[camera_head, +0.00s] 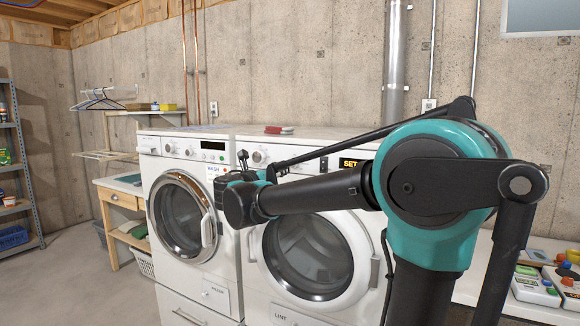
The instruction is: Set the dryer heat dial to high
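The white dryer (248,262) is the right-hand machine, with a round glass door and a label reading LINT low on its front. A round pale dial (259,157) shows at the left end of its control panel; its setting is too small to read. An orange display reading SET (350,162) is partly hidden by my arm. My gripper (257,166) is small and dark in the view, close to the dial in the picture. Contact with the dial and the finger gap cannot be made out. My arm covers much of the panel's middle and right.
The washer (192,262) stands left of the dryer. A red object (279,130) lies on top of the machines. A wooden table (118,195) and a metal shelf (20,150) are further left. Several small boxes and devices (537,288) lie on a right-hand surface. Floor is clear at left.

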